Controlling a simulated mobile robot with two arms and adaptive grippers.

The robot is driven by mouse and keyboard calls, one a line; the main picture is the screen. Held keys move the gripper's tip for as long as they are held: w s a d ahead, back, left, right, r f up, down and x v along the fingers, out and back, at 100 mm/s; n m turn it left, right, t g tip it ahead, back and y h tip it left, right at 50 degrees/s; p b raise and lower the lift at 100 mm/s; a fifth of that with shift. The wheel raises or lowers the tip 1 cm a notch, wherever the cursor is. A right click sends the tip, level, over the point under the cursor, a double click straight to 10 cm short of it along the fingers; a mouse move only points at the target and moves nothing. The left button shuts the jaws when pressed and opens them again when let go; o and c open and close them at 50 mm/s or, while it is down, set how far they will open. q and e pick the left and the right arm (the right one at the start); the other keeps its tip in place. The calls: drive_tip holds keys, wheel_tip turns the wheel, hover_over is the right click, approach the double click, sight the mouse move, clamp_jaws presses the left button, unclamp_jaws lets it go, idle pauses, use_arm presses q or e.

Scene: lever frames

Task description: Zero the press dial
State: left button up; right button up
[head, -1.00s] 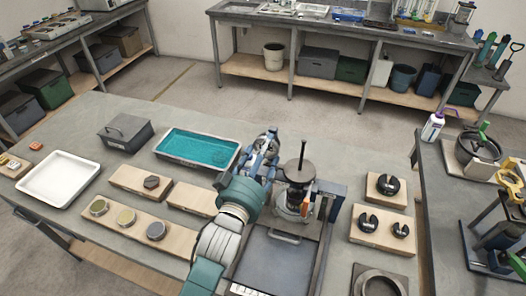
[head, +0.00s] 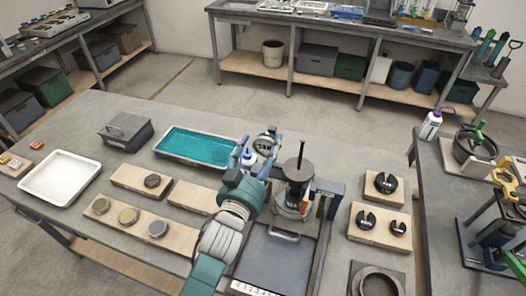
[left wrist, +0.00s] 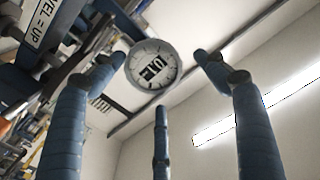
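The press (head: 300,190) stands on the table near the middle, with a dark upright rod on top. The dial (left wrist: 152,63) has a round white face with dark markings in the left wrist view; its exact reading is too small to tell. In the head view a dark round part (head: 265,144), which looks like the dial, stands left of the press top. My left gripper (head: 253,150) is beside it. In the left wrist view its three blue fingers are spread, with the dial framed between their tips; I cannot tell whether any finger touches it. My right gripper is not in view.
A teal-filled tray (head: 199,146) lies left of my left gripper. A grey lidded box (head: 126,131) and a white tray (head: 61,178) are further left. Wooden boards with round parts lie either side of the press. A label ending "VEL = UP" (left wrist: 42,22) shows in the left wrist view.

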use_arm(q)
drive_tip(key=shift+s+f, duration=0.2)
drive_tip(key=shift+s+a+f, duration=0.1)
drive_tip(key=shift+s, duration=0.15)
drive_tip(key=v, duration=1.1)
drive_tip(key=shift+r, duration=0.3)
